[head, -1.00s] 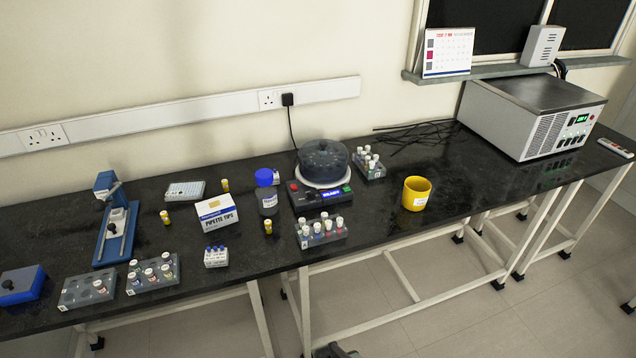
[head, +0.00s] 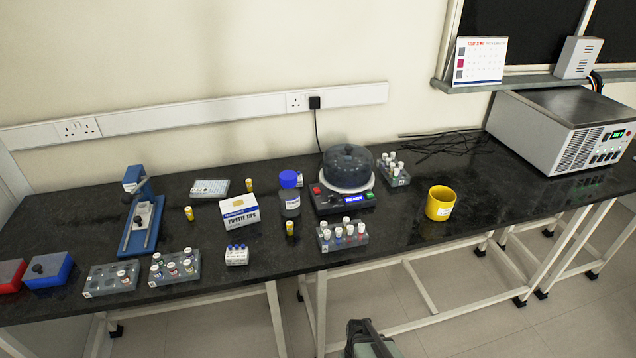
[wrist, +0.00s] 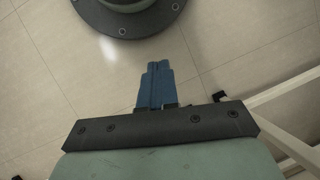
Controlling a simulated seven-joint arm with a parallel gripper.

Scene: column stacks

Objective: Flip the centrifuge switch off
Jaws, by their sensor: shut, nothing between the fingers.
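The centrifuge (head: 348,168), a round dark translucent dome on a white ring, stands near the middle of the black bench in the head view. Its dark base (head: 334,203) has a red button (head: 315,190), a lit blue display (head: 353,198) and a green button (head: 370,195). Which control is the switch, and its position, are too small to tell. A cord runs from the centrifuge to a black plug (head: 314,102) in the wall socket. My gripper (wrist: 157,68) has its blue fingers together and empty, pointing over floor tiles in the wrist view, away from the centrifuge.
A yellow cup (head: 440,203) and grey instrument box (head: 560,135) stand further right. Bench around the cup is clear.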

